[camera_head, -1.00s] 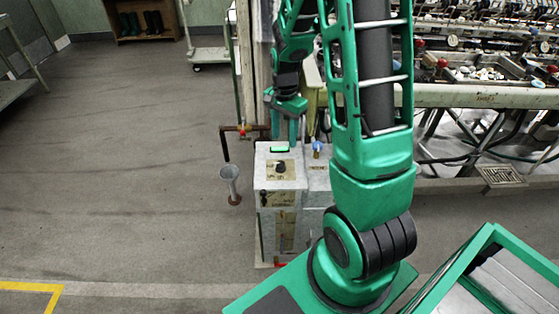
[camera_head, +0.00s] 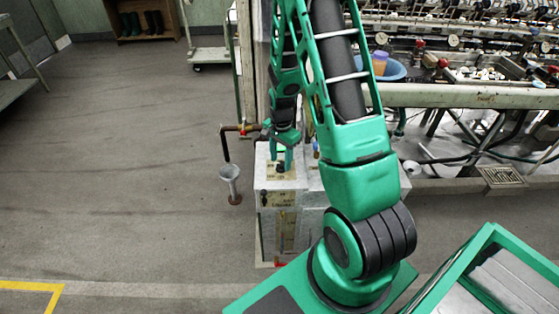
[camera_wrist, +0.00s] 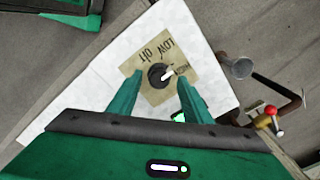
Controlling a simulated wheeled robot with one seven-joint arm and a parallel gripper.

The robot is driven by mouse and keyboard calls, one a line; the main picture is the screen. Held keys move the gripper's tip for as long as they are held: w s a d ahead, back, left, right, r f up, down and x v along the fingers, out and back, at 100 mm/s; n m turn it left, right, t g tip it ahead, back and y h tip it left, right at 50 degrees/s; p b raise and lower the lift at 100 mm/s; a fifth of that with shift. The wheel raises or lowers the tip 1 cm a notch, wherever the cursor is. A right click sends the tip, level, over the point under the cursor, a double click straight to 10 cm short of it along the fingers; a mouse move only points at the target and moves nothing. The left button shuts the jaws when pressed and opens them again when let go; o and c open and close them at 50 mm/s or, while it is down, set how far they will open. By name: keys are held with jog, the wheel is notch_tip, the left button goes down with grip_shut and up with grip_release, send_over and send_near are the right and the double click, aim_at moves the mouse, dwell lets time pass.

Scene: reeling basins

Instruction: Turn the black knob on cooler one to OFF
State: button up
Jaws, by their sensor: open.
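The black knob (camera_wrist: 156,76) sits on a tan label plate on the pale top of a grey cooler cabinet (camera_head: 265,228). In the wrist view, its white pointer aims right, towards a partly hidden word near the plate's right corner. The words "LOW" and "OFF" are printed above the knob in that view. My gripper (camera_wrist: 159,82) is open, with one finger on each side of the knob and a gap on both sides. In the head view my gripper (camera_head: 281,160) is over the cabinet top. I cannot read which cooler number this is.
A grey funnel (camera_head: 229,174) on a drain pipe and a bent pipe with a red-handled valve (camera_head: 243,128) stand left of the cabinet. A second cabinet adjoins on the right, partly behind my arm. The reeling machine (camera_head: 470,96) is at the right. Open floor lies left.

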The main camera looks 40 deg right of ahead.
jog(key=shift+f, duration=0.35)
jog(key=c, duration=1.1)
jog(key=shift+o, duration=0.2)
